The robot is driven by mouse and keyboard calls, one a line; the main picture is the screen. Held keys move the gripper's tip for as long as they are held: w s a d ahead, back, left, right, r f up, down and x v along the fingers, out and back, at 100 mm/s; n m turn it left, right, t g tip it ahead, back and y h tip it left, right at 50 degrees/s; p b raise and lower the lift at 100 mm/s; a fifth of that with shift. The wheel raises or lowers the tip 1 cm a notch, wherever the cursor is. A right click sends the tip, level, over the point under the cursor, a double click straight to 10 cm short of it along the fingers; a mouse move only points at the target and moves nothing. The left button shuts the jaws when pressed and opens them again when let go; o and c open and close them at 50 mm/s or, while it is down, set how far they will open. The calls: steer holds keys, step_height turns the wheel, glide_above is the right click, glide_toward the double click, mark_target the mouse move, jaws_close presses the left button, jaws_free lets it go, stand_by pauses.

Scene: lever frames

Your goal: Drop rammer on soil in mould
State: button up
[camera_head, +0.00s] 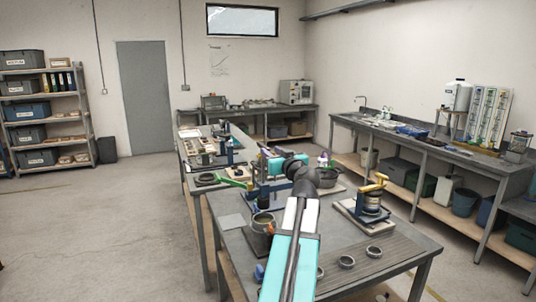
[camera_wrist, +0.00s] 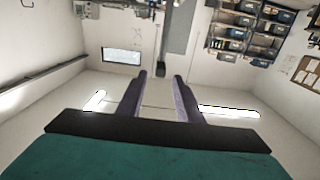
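My gripper (camera_wrist: 160,78) shows in the wrist view with its two dark fingers apart and nothing between them. In the head view my arm reaches over the near bench and its far end is too small to make out clearly. A grey cylindrical vessel (camera_head: 261,224) stands on the bench left of my arm; it may be the mould, and I cannot see soil in it. I cannot tell which piece is the rammer.
The near bench (camera_head: 403,247) holds several small metal rings (camera_head: 346,262) at the front right. A green lever (camera_head: 232,181) sticks out on the left. A dark bowl (camera_head: 327,176) stands behind my arm. The side bench (camera_head: 480,158) runs along the right wall. The floor at left is clear.

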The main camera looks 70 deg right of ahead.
steer(key=shift+b+v, duration=0.6)
steer(key=shift+v, duration=1.85)
